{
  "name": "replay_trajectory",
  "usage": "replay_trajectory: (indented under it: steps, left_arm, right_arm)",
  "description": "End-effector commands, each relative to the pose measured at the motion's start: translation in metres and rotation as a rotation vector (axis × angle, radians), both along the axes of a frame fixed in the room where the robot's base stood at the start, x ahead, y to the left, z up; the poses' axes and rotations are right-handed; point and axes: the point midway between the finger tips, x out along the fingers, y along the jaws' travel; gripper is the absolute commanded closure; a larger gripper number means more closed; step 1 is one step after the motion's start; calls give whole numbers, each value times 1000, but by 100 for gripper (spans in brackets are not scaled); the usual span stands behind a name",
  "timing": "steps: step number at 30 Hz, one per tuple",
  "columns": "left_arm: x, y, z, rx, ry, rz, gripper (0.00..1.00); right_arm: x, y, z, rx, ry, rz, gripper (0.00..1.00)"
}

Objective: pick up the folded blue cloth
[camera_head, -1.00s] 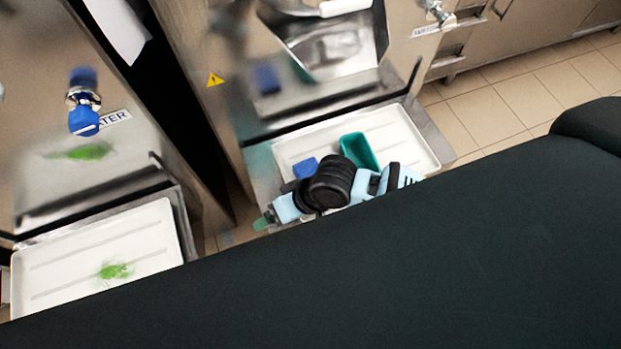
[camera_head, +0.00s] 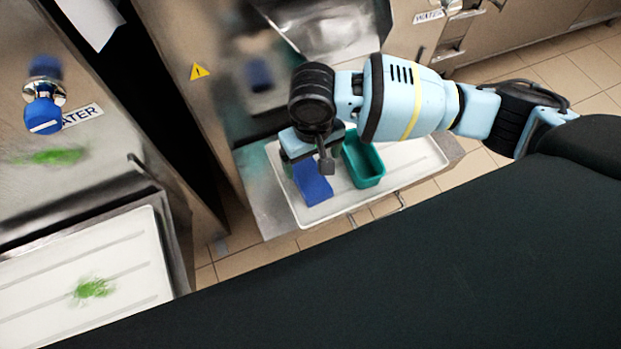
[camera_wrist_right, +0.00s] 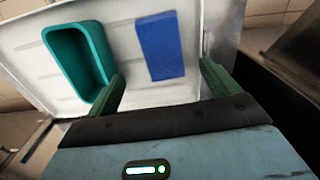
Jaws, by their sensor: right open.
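The folded blue cloth (camera_head: 313,184) lies flat on the white tray (camera_head: 413,162), to the left of a teal container. In the right wrist view the cloth (camera_wrist_right: 161,46) lies ahead of the fingertips, between their lines, and nothing is gripped. My right gripper (camera_wrist_right: 160,80) is open, with its two green fingers apart on either side of the cloth's near end. In the head view my right gripper (camera_head: 308,160) is over the tray and hides the cloth's far end. My left gripper is not in view.
The teal open container (camera_head: 368,168) stands close beside the cloth; it also shows in the right wrist view (camera_wrist_right: 78,60). A steel machine front rises behind the tray. Another white tray (camera_head: 130,262) with a green smear is at left, below a blue knob (camera_head: 43,115).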

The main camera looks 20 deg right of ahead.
Motion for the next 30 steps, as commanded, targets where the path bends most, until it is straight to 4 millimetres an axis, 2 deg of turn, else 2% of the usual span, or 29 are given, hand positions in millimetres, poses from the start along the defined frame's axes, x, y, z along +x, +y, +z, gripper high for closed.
replay_trajectory:
  steps: [6,13,22,30]
  left_arm:
    - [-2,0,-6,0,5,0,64]
    - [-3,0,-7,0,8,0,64]
    - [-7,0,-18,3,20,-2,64]
    - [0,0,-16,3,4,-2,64]
  right_arm:
    - [-1,1,-22,1,2,1,13]
    - [-1,1,-30,1,1,2,13]
    - [-1,4,-70,1,0,2,13]
    - [-1,4,-76,2,-2,3,13]
